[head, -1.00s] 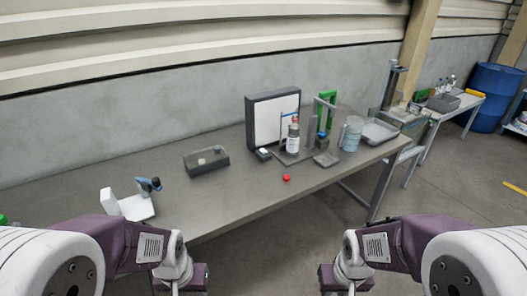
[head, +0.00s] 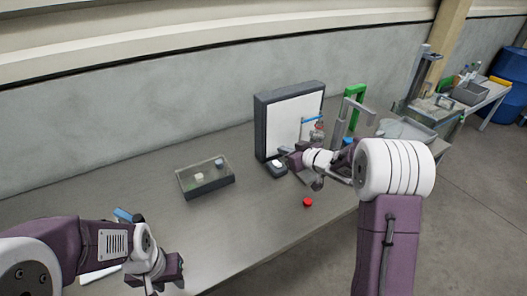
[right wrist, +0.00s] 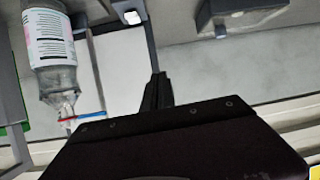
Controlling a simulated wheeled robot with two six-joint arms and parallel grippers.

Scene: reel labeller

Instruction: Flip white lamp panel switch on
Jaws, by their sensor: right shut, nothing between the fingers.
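The white lamp panel (head: 283,128) stands upright in a dark frame at the back of the bench. Its switch (head: 277,167), a small dark box with a white rocker, sits at the panel's foot. In the right wrist view the switch (right wrist: 131,14) is at the top edge, beyond the fingertips. My right gripper (head: 296,163) is beside the switch, just right of it in the head view; its fingers (right wrist: 158,88) are shut and empty. I cannot tell whether it touches the switch. My left gripper (head: 157,285) is low at the left, its fingers unclear.
A clear bottle (right wrist: 52,50) with a white label is close beside the right gripper. A grey tray (head: 206,184) with small blocks lies left of the panel. A red button (head: 307,202) is near the bench's front edge. A green frame (head: 357,93) stands right of the panel.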

